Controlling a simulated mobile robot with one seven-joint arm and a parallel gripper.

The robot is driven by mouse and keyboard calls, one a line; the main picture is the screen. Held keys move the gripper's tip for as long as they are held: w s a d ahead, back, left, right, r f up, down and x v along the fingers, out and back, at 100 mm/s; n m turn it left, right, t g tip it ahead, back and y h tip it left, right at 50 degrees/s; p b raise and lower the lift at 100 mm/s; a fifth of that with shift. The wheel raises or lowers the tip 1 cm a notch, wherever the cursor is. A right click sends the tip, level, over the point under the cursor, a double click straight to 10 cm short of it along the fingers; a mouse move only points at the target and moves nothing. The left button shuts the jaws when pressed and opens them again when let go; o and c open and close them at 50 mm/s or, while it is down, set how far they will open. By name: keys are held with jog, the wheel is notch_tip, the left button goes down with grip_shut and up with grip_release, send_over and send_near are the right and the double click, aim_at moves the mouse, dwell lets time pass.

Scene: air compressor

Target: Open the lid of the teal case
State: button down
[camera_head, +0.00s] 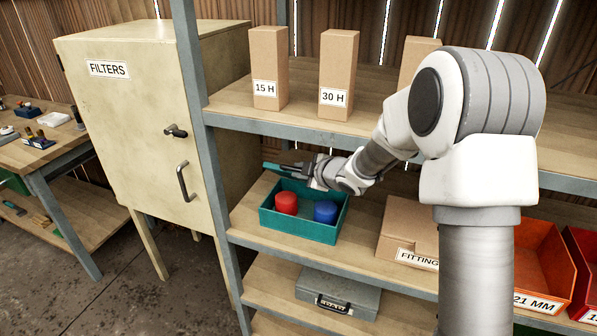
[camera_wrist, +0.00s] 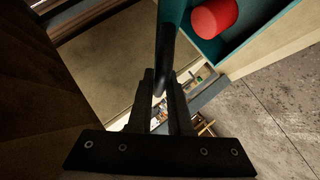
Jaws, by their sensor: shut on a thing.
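The teal case (camera_head: 297,228) stands on the middle shelf with its inside showing. A red cylinder (camera_head: 286,203) and a blue cylinder (camera_head: 325,211) are in it. Its lid (camera_head: 278,167) is raised at the back, seen nearly edge-on and partly hidden by my gripper (camera_head: 303,174). My gripper is above the case's rear. In the wrist view my gripper (camera_wrist: 163,84) is shut on a dark edge or bar of the lid (camera_wrist: 165,45); which of these cannot be told. The red cylinder also shows there (camera_wrist: 213,16).
The shelf above, with several tall boxes (camera_head: 338,75), is close over my arm. A fittings box (camera_head: 405,230) stands right of the case. The blue-grey shelf post (camera_head: 200,130) and a filters cabinet (camera_head: 140,110) are to the left. A grey case (camera_head: 340,291) lies below.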

jog(key=shift+w+r, duration=0.25)
jog(key=shift+r, duration=0.05)
jog(key=c, duration=0.9)
grip_release()
jog(key=shift+o, duration=0.2)
jog(key=shift+d, duration=0.1)
jog(key=p+v, duration=0.2)
jog(key=v, duration=1.5)
jog(key=shift+s, duration=0.2)
